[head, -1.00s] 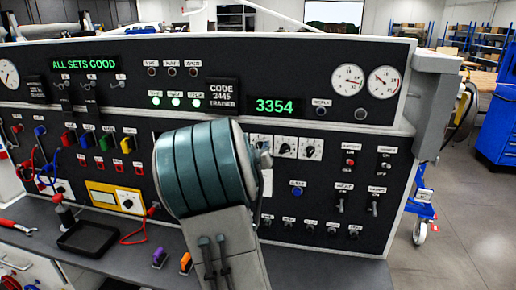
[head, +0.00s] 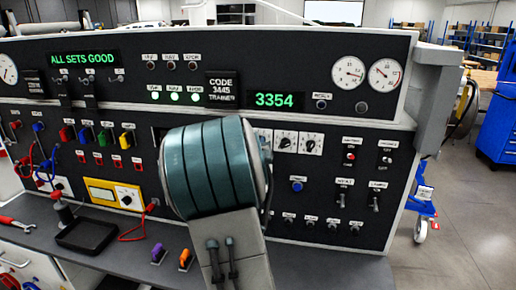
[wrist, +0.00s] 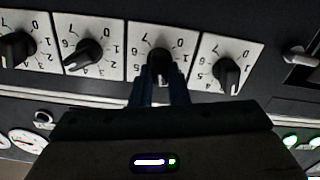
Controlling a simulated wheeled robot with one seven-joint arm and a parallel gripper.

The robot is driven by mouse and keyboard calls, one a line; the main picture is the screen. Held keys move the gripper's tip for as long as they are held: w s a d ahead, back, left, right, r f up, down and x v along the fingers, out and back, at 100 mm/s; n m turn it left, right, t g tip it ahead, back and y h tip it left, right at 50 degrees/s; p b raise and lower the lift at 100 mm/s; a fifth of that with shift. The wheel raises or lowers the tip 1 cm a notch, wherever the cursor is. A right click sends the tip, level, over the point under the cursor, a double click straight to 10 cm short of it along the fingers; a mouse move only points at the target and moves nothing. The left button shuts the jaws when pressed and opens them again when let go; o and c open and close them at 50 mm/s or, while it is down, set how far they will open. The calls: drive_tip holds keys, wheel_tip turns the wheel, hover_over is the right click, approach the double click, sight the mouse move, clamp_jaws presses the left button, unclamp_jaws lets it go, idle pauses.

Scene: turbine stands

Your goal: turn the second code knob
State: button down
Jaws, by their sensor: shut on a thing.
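A row of white code dials with black knobs shows upside down in the wrist view. My gripper (wrist: 160,82) is shut on the second code knob (wrist: 158,58), which is third from the left in that flipped picture. The fingers cover part of this knob, so its setting is hard to read. The first code knob (wrist: 228,74) is beside it to the right. The other two knobs (wrist: 84,55) (wrist: 16,46) are to the left. In the head view my arm hides my gripper and the left dials. The green code display (head: 276,100) reads 3354.
A placard (head: 221,89) beside the display seems to read CODE 3445 TRAINER. Another display (head: 84,59) says ALL SETS GOOD. Toggle switches (head: 374,203) and a blue button (head: 297,186) sit right of my arm. A black tray (head: 87,237) lies on the bench.

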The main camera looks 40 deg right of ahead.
drive_tip(key=shift+s+d+f+m+b, duration=0.1)
drive_tip(key=shift+m+b, duration=3.1)
drive_tip(key=shift+b, duration=0.65)
drive_tip(key=c, duration=1.4)
unclamp_jaws()
drive_tip(key=v, duration=1.4)
drive_tip(key=shift+d, duration=0.1)
